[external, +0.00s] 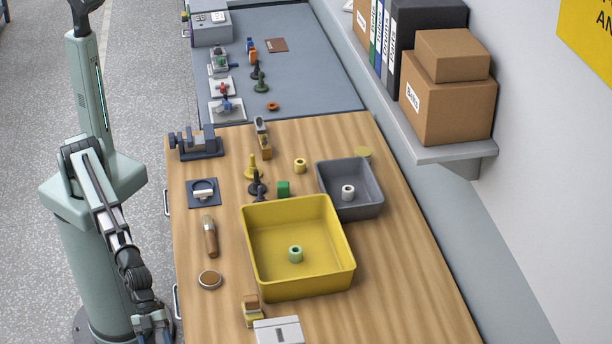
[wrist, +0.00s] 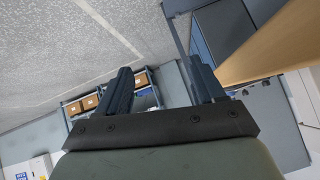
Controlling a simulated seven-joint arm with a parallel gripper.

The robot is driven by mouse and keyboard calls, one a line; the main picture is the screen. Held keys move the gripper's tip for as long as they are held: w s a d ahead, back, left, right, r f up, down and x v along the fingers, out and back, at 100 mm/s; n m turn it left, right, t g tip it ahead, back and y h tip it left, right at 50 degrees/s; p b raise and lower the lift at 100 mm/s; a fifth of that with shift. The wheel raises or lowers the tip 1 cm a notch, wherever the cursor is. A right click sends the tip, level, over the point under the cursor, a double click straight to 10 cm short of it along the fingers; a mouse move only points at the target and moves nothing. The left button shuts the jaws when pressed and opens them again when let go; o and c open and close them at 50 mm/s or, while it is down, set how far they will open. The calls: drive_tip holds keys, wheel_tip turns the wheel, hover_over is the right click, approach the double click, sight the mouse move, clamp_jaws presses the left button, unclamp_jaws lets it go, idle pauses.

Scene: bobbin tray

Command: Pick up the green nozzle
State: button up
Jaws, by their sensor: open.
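My gripper (external: 152,328) hangs low at the left of the wooden table, beyond its edge, in the external view. In the wrist view my gripper (wrist: 160,84) has its two dark fingers spread, with nothing between them. A small dark green cone-shaped piece (external: 261,86), which looks like the green nozzle, stands on the far blue-grey table, well away from my gripper. A yellow nozzle-shaped piece (external: 252,168) and a black one (external: 257,184) stand on the wooden table. No nozzle shows in the wrist view.
A yellow tray (external: 300,287) holds a pale green bobbin (external: 296,254). A grey tray (external: 366,211) behind it holds a white bobbin (external: 348,192). A shelf (external: 450,151) overhangs at right.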

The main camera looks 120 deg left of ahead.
drive_tip(key=w+a+r+t, duration=0.1)
drive_tip(key=w+a+r, duration=0.15)
drive_tip(key=r, duration=1.35)
drive_tip(key=w+a+r+n+y, duration=0.1)
drive_tip(key=w+a+n+y, duration=0.15)
drive_tip(key=a, duration=0.85)
drive_tip(key=w+a+r+n+y, duration=0.1)
drive_tip(key=a+n, duration=0.2)
drive_tip(key=a, duration=0.9)
drive_tip(key=n+g+y, duration=0.5)
drive_tip(key=n, duration=0.8)
approach(282, 184)
drive_tip(key=shift+m, duration=0.25)
drive_tip(key=x, duration=0.6)
drive_tip(key=shift+s+d+f, duration=0.15)
drive_tip(key=shift+d+f, duration=0.05)
drive_tip(key=shift+a+x, duration=0.15)
drive_tip(key=shift+x, duration=1.15)
drive_tip(key=shift+a+x, duration=0.1)
drive_tip(key=shift+x, duration=1.2)
drive_tip(key=shift+r, duration=0.1)
